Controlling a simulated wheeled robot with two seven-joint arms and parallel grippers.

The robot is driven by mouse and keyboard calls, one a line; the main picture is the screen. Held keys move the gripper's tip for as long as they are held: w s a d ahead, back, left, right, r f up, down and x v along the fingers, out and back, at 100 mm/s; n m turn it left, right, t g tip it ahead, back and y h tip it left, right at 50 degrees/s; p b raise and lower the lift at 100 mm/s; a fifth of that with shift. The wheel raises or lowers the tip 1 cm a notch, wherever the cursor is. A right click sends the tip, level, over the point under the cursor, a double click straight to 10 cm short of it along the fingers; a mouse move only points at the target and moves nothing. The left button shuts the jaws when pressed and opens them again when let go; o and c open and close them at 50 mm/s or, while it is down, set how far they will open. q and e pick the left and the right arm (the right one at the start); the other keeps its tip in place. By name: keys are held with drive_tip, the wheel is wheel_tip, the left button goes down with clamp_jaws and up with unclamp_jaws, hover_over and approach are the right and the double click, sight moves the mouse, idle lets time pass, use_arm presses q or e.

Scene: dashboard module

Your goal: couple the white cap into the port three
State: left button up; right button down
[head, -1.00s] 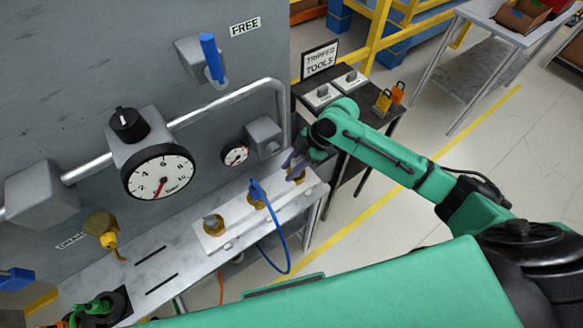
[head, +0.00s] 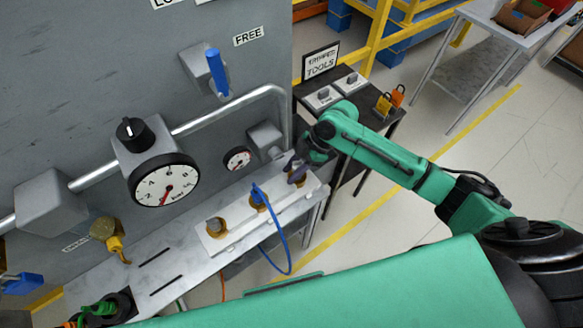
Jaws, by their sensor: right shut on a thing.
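A pale block (head: 236,221) with a row of three ports lies on the shelf against the grey panel. The left port (head: 216,227) has a brass-coloured ring with a grey centre. A blue plug (head: 258,195) with a blue cable stands in the middle port. My right gripper (head: 295,170) is at the right port (head: 298,179), its dark fingers pointing down and shut. The white cap cannot be made out; the fingers and wrist hide what they hold. Whether the held piece is in the port or just above it, I cannot tell. My left gripper is not in view.
A round gauge (head: 164,186), a small gauge (head: 237,159) and a pipe (head: 228,113) project from the panel behind the block. A yellow fitting (head: 113,241) hangs at left. The blue cable (head: 285,240) loops in front of the shelf. A dark table (head: 362,119) stands beyond the gripper.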

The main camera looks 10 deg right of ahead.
wheel_tip(320, 180, up, 4)
drive_tip(key=p, duration=0.3)
drive_tip(key=shift+w+r, duration=0.1)
drive_tip(key=shift+r, duration=0.1)
idle(0.5)
